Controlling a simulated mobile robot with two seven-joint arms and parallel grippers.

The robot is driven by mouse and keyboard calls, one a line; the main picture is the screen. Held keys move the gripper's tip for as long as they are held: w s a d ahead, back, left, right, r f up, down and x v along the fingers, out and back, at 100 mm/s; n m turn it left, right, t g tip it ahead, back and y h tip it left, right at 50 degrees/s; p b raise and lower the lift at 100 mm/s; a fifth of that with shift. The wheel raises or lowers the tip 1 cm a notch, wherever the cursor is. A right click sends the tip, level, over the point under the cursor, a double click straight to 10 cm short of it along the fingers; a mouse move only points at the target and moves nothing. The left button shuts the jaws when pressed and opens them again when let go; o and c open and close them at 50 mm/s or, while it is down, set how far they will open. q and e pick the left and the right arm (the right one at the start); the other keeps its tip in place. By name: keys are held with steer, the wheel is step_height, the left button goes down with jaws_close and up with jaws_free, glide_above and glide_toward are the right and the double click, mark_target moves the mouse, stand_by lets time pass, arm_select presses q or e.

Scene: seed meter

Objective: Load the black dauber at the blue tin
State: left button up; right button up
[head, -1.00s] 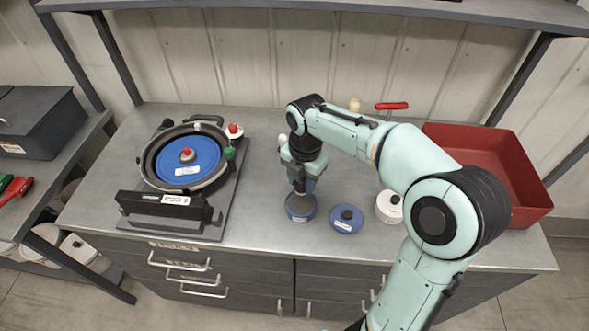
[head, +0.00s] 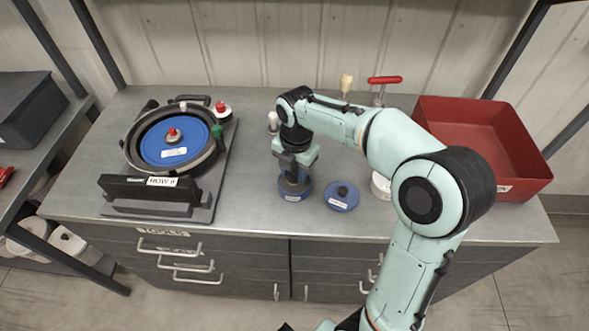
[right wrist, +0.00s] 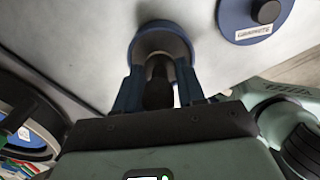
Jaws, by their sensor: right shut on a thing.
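The blue tin (head: 296,196) stands open on the bench, left of its blue lid (head: 342,200) with a black knob; the lid also shows in the right wrist view (right wrist: 243,32). My right gripper (head: 293,176) is directly above the tin, pointing down. In the right wrist view its blue fingers (right wrist: 158,88) are shut on the black dauber (right wrist: 158,92), whose lower end reaches down into the mouth of the tin (right wrist: 138,46). The dauber's tip and its contact with the tin's contents are hidden. My left gripper is not in view.
A round black fixture with a blue disc (head: 178,139) stands at the left on a grey plate. A white tin (head: 380,187) is partly behind my arm. A red bin (head: 480,140) stands at the right; a red-handled tool (head: 384,80) is at the back. The front middle is clear.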

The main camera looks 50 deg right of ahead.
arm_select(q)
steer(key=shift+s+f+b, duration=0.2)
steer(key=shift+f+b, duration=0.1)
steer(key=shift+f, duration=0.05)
arm_select(e)
steer(key=shift+f, duration=0.6)
stand_by(1.2)
steer(key=shift+r+p, duration=1.1)
steer(key=shift+r, duration=0.4)
steer(key=shift+r+p, duration=1.35)
steer(key=shift+r, duration=0.75)
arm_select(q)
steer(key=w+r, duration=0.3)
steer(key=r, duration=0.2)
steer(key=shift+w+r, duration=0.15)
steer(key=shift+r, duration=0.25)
